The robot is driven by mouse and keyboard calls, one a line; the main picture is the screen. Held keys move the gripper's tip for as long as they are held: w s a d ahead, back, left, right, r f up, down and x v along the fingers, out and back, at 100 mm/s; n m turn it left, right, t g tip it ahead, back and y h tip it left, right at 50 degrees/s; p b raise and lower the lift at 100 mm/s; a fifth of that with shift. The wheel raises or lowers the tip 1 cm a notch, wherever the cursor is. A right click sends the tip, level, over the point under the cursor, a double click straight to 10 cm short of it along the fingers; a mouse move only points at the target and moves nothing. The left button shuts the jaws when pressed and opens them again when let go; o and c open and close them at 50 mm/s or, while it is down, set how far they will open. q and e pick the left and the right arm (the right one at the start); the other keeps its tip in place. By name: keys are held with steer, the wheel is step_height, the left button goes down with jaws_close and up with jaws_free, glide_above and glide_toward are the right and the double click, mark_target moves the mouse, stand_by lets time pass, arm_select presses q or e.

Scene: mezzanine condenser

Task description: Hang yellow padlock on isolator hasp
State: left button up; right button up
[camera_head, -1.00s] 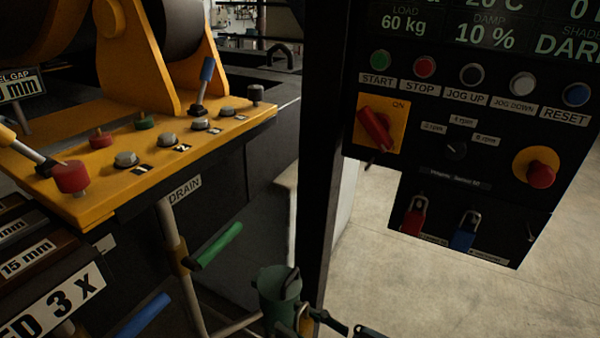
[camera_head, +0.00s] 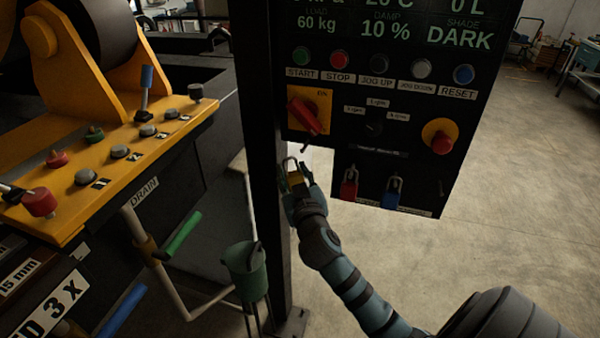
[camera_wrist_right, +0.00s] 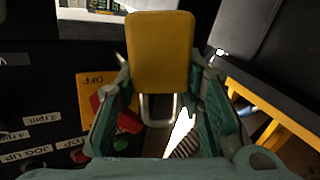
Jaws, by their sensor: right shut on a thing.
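The yellow padlock (camera_head: 295,178) is held by my right gripper (camera_head: 297,190), just left of the control panel's lower part and in front of the dark post. Its metal shackle points up. In the right wrist view the yellow body (camera_wrist_right: 160,52) sits between the two fingers of the gripper (camera_wrist_right: 160,85). The isolator, a red handle (camera_head: 304,115) on a yellow plate (camera_head: 323,99), is above the padlock. A small hasp-like part (camera_head: 305,149) sticks out below the handle, close to the shackle; the padlock appears apart from it. My left gripper is out of view.
A red padlock (camera_head: 349,188) and a blue padlock (camera_head: 393,195) hang on the panel's lower plate, right of my gripper. A red stop knob (camera_head: 442,145) is further right. Open floor lies right of the panel.

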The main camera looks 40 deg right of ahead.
arm_select(q)
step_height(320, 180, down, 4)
steer(key=b, duration=0.4)
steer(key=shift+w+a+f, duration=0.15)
arm_select(e)
steer(key=w+d+f, duration=0.1)
steer(key=w+d, duration=0.3)
steer(key=d, duration=0.3)
steer(key=shift+d, duration=0.35)
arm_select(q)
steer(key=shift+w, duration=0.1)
